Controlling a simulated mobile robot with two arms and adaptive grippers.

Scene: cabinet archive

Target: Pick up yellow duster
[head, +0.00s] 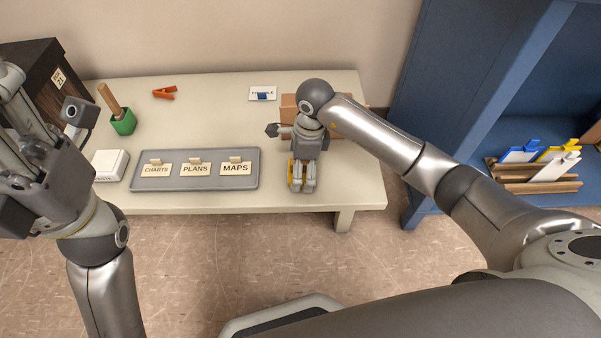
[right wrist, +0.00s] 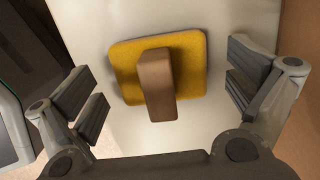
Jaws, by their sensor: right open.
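The yellow duster (right wrist: 190,62) lies on the table, a yellow pad with a wooden block handle (right wrist: 157,85) on top. In the right wrist view it sits between the spread fingers of my right gripper (right wrist: 165,90), which is open with a gap on both sides of the duster. In the head view my right gripper (head: 302,180) points down over the duster near the table's front edge and hides most of it; a sliver of yellow shows.
A grey tray (head: 195,184) with CHARTS, PLANS and MAPS cards lies left of my right gripper. A blue shelf (head: 450,80) stands right.

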